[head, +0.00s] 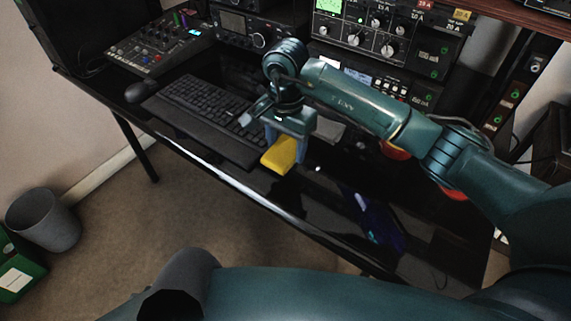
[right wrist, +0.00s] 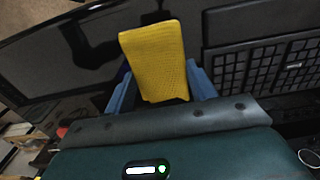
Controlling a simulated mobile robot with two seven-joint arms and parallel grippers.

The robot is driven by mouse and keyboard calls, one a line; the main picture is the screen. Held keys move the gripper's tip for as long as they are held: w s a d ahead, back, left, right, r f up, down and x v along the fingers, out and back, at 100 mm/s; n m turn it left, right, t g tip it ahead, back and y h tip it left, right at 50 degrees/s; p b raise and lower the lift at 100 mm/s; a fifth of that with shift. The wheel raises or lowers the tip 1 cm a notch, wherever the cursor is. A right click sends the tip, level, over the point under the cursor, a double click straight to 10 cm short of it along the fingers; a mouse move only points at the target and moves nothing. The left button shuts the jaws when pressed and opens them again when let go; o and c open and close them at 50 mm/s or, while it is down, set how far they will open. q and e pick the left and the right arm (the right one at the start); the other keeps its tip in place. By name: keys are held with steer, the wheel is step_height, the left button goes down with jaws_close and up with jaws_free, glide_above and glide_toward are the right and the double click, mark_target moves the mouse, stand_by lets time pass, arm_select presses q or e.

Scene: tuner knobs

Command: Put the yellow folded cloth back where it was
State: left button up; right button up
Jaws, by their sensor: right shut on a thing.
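The yellow folded cloth (head: 280,155) is between the blue fingers of my right gripper (head: 286,150), near the front edge of the black desk. The gripper is shut on it. In the right wrist view the cloth (right wrist: 155,62) shows as a flat textured piece between the two blue fingers of the right gripper (right wrist: 160,88). I cannot tell whether the cloth touches the desk. My left gripper is not in view.
A black keyboard (head: 198,108) lies left of the gripper, with a mouse (head: 138,92) beyond it. Radio equipment (head: 365,30) stands along the back. The glossy black desk (head: 310,195) has bare room right of the cloth. A bin (head: 45,218) stands on the floor.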

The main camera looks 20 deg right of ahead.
mark_target(286, 174)
steer(key=shift+f, duration=3.2)
steer(key=shift+f, duration=0.1)
steer(key=o, duration=1)
steer(key=shift+c, duration=0.2)
step_height(286, 174, up, 12)
steer(key=shift+r, duration=0.1)
